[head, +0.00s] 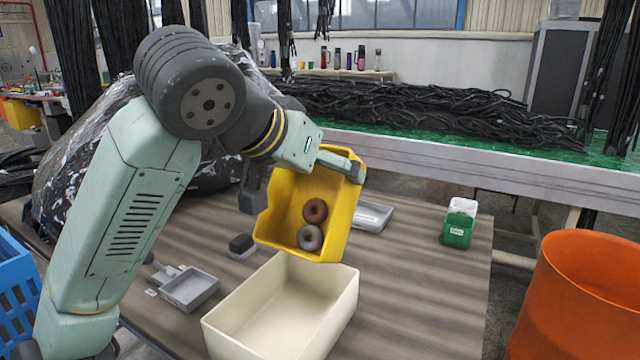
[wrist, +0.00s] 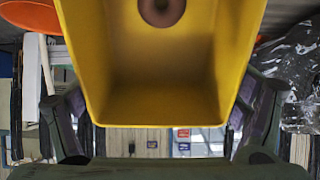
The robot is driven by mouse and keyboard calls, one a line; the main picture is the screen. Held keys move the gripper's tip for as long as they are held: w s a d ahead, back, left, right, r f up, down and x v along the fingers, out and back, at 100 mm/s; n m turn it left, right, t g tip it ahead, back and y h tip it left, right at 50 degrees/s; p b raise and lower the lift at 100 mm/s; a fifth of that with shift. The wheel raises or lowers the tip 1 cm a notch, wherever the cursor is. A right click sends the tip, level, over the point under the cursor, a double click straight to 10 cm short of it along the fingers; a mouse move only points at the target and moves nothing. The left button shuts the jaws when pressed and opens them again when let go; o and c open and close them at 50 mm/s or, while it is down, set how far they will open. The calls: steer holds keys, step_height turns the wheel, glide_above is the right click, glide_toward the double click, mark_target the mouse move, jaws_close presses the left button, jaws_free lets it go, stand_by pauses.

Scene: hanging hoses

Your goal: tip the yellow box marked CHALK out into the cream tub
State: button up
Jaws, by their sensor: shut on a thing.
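The yellow box (head: 338,222) is held in the air and tipped, its open side facing the head camera. No CHALK marking shows on its visible sides. A brown ring (head: 315,211) and a grey ring (head: 310,237) lie inside it, toward its lower side; one ring also shows in the wrist view (wrist: 162,8). My gripper (head: 338,162) is shut on the box, with a finger along each side in the wrist view. The cream tub (head: 345,308) stands upright on the table, below and in front of the box. Its visible inside is empty.
The table (head: 420,285) also bears a green box (head: 458,228), a grey tray (head: 190,288), another grey tray (head: 372,217) behind the yellow box, and a dark block (head: 242,246). An orange bin (head: 575,300) stands right, a blue crate (head: 18,295) left. Black hoses hang behind.

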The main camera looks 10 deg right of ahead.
steer(key=shift+s+a+t+h+b, duration=0.25)
steer(key=shift+s+t+h+b, duration=0.25)
steer(key=shift+b, duration=0.5)
steer(key=s+a+t+h+b, duration=0.1)
steer(key=b, duration=0.2)
steer(key=s+a+t+h+b, duration=0.1)
steer(key=s+t+b, duration=0.1)
steer(key=b, duration=0.2)
steer(key=s+a+t+h+b, duration=0.1)
steer(key=t+b, duration=0.1)
steer(key=b, duration=0.2)
steer(key=shift+s+a+r+h, duration=0.3)
steer(key=shift+a+r, duration=0.05)
steer(key=s+a+f+t+h+b, duration=0.1)
steer(key=s+a+t+h+b, duration=0.2)
steer(key=b, duration=0.8)
steer(key=shift+s+a+f+t+h, duration=0.2)
steer(key=shift+s+a+t+h, duration=0.15)
steer(key=shift+s+t, duration=0.6)
steer(key=shift+s, duration=0.1)
